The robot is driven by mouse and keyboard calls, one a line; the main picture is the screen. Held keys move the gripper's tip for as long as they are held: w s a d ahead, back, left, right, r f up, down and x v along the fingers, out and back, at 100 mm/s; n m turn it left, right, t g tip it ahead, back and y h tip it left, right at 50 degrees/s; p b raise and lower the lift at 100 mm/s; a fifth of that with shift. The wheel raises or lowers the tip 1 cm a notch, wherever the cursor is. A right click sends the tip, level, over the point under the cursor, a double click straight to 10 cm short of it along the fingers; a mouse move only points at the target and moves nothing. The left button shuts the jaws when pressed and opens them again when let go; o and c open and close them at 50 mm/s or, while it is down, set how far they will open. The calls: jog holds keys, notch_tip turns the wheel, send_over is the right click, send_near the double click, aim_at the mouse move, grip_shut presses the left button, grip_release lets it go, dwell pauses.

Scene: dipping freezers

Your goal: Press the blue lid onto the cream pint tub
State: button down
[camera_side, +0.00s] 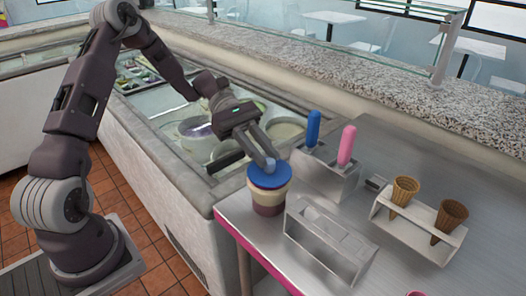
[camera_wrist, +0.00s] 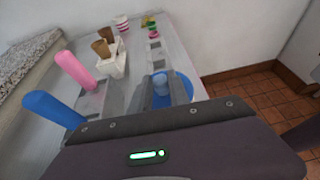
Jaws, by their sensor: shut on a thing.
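The blue lid (camera_side: 269,176) is a flat disc with a small raised knob. It lies over the mouth of the cream pint tub (camera_side: 269,192), which has a dark red lower part and stands at the left corner of the metal counter. My gripper (camera_side: 268,160) comes down from the upper left and is shut on the lid's knob. In the wrist view the blue lid (camera_wrist: 180,86) shows between and around my fingers. The tub is hidden under the lid there. I cannot tell whether the lid is fully seated.
A metal holder (camera_side: 325,180) with blue-handled and pink-handled scoops stands behind the tub. An empty metal rack (camera_side: 325,243) is right of it. A white stand (camera_side: 415,222) holds two cones. The open freezer (camera_side: 205,135) with tubs lies left.

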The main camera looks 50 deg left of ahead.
jog(key=shift+f, duration=0.25)
jog(key=shift+f, duration=0.25)
jog(key=shift+f, duration=0.25)
dwell(1.2)
jog(key=c, duration=1.2)
grip_release()
jog(key=shift+o, duration=0.2)
jog(key=v, duration=0.7)
